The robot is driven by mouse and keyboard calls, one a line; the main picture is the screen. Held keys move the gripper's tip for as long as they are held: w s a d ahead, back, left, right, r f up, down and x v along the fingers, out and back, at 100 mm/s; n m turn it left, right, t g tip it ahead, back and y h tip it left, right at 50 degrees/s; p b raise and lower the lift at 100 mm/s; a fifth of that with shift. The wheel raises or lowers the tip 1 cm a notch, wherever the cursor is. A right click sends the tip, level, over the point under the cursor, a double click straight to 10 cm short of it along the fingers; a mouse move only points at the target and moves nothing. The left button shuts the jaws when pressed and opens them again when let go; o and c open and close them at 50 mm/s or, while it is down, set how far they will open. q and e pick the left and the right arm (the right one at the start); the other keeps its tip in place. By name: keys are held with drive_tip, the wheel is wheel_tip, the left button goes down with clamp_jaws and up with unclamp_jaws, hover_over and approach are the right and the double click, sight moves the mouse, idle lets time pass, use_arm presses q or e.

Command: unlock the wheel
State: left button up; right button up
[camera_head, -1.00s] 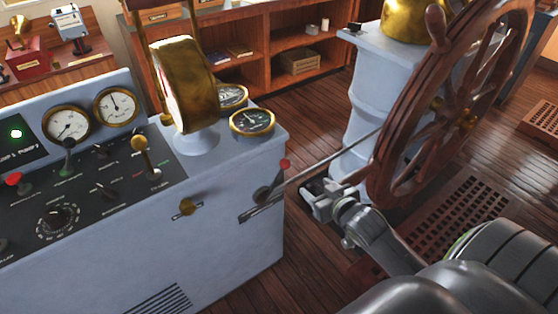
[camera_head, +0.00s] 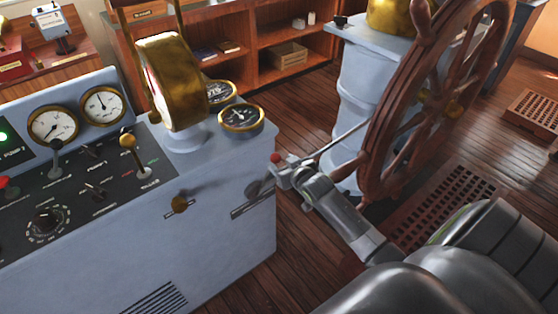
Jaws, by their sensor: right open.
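The wooden ship's wheel (camera_head: 370,150) stands at the right, in front of a pale blue pedestal (camera_head: 362,75). My left gripper is not in view.
The pale blue console (camera_head: 225,245) with gauges, switches and a brass-knobbed lever (camera_head: 128,141) fills the left. Wooden shelves (camera_head: 235,45) stand behind. Floor gratings (camera_head: 440,205) lie under the wheel. Bare planks show between console and wheel.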

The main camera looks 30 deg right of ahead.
sight(278, 160)
drive_tip(key=shift+x, duration=1.55)
clamp_jaws()
